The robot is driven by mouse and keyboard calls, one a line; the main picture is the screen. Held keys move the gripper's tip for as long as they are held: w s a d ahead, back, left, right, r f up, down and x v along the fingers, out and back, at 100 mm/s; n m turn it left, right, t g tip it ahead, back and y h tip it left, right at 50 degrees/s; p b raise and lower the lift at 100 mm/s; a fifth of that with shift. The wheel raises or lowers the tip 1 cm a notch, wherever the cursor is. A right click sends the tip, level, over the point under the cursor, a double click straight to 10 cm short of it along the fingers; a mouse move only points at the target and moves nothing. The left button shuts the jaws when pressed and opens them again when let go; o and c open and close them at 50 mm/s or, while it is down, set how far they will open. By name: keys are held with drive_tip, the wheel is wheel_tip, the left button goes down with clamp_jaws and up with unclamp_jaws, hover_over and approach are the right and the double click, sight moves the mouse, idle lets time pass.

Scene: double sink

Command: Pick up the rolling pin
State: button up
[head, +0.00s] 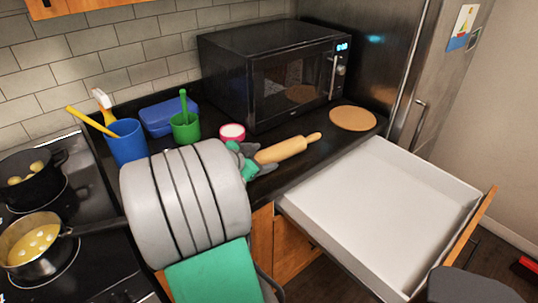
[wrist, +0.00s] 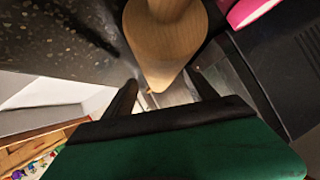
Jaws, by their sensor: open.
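The wooden rolling pin (head: 283,149) lies on the dark counter in front of the microwave, its free handle pointing right. My gripper (head: 248,163) is at the pin's left end, partly hidden by my own arm. In the wrist view the pin's pale wood (wrist: 165,45) tapers toward my gripper (wrist: 163,85). My two dark fingers are open, one on each side of the tapered end. I cannot tell whether either finger touches the wood.
A pink bowl (head: 232,133) stands just behind the pin. The black microwave (head: 275,75) is behind, with a round tan board (head: 353,118) to the right. A green cup (head: 186,127) stands left. An open, empty white drawer (head: 385,205) juts out in front.

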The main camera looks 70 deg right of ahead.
sight(277, 152)
drive_tip(key=x, duration=0.3)
drive_tip(key=shift+d, duration=0.2)
clamp_jaws()
idle(0.4)
